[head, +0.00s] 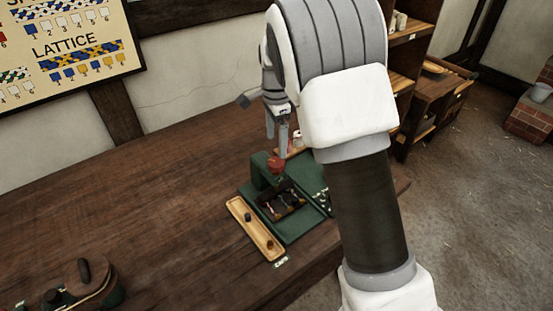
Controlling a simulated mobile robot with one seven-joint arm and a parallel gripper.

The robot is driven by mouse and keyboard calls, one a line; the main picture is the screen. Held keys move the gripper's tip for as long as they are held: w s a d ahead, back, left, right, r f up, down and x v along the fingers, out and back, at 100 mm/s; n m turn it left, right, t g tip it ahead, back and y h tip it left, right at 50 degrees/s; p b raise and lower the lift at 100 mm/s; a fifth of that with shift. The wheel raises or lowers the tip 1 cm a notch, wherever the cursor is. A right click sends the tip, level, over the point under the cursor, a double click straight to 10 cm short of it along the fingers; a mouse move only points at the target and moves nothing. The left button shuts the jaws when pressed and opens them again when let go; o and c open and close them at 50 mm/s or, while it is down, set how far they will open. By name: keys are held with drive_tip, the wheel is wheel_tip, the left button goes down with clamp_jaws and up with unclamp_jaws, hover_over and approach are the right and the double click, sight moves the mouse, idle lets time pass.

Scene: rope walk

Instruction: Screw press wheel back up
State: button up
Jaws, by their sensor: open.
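The press (261,174) is a small green frame on a green mat near the table's front right part. Its red wheel (276,165) sits at the top of the press. My gripper (277,146) points down just above the wheel, with its fingers apart. I cannot tell whether a finger touches the wheel. A dark block (283,204) with small pieces sits in front of the press. My arm hides the right part of the mat.
A wooden tray (246,230) with small dark caps lies left of the mat (302,226), by a "CAPS" label (281,263). The table's left and middle are clear. Shelves (408,65) stand behind right.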

sight(276, 162)
wheel_tip(276, 162, down, 7)
drive_tip(key=shift+f, duration=0.1)
idle(0.3)
drive_tip(key=c, duration=1.4)
